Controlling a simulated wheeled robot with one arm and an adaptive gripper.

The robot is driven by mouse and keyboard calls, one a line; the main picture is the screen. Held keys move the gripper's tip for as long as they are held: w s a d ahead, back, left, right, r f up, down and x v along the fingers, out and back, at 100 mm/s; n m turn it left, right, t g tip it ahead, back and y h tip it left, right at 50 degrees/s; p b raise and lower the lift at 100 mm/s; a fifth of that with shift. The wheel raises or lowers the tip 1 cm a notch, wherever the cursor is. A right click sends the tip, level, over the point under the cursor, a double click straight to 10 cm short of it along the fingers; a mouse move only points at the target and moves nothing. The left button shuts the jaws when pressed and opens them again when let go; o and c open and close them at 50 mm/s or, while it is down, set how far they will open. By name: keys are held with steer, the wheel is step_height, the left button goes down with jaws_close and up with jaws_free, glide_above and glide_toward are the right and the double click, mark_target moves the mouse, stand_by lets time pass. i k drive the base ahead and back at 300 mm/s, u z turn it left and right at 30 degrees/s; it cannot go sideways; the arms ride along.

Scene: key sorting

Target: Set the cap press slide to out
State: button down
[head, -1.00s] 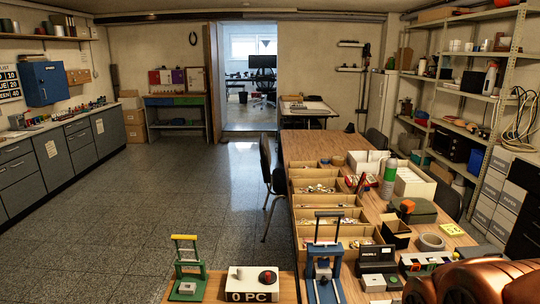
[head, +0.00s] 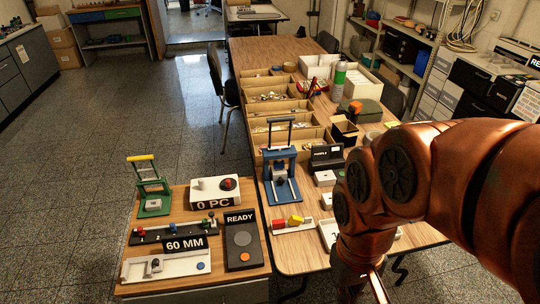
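Two small lever presses show in the head view. A green press (head: 152,188) with a yellow handle stands at the back left of the low front table. A blue press (head: 281,170) with a dark handle stands on the long table to its right. I cannot read which one is the cap press, and the position of a slide on either is too small to tell. My copper-coloured arm comes in from the right and bends down past the bottom edge. My gripper is out of the picture.
The front table (head: 195,291) holds a white "0 PC" box (head: 214,201), a "60 MM" rail (head: 186,244), a white tray (head: 188,264) and a dark "READY" panel (head: 242,258). Divided wooden bins (head: 262,112) line the long table. Open floor (head: 85,140) lies left.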

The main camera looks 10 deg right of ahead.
mark_target(280, 177)
steer(key=u, duration=0.05)
steer(key=k, duration=0.4)
steer(key=u, duration=1.3)
steer(key=i, duration=1)
steer(key=z, duration=0.7)
